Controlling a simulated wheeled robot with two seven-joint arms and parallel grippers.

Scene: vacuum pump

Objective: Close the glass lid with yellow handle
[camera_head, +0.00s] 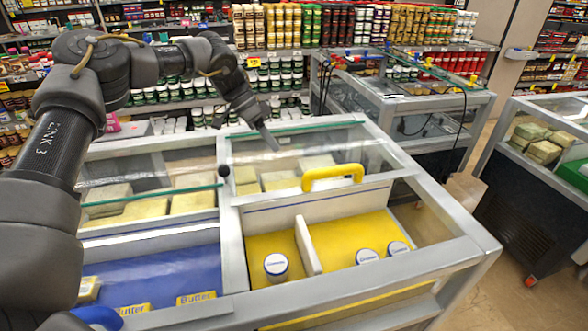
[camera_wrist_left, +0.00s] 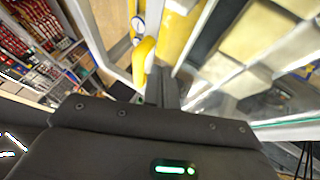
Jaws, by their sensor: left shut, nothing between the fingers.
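The glass lid (camera_head: 290,152) covers the back part of the right compartment of the chest freezer (camera_head: 484,246). Its yellow handle (camera_head: 332,174) stands at the lid's front edge. The front part of this compartment is uncovered, with a yellow floor and white-lidded jars (camera_head: 276,265). My left gripper (camera_head: 272,143) is shut and empty, pointing down over the lid, behind and left of the handle. In the left wrist view the fingers (camera_wrist_left: 165,88) are close to the yellow handle (camera_wrist_left: 144,58); I cannot tell whether they touch.
The left compartment has its own glass pane over wrapped blocks and an open blue front with butter packs (camera_head: 196,297). A white divider (camera_head: 307,246) stands among the jars. Another freezer (camera_head: 425,105) is behind, and one (camera_head: 548,150) at right. Stocked shelves fill the back.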

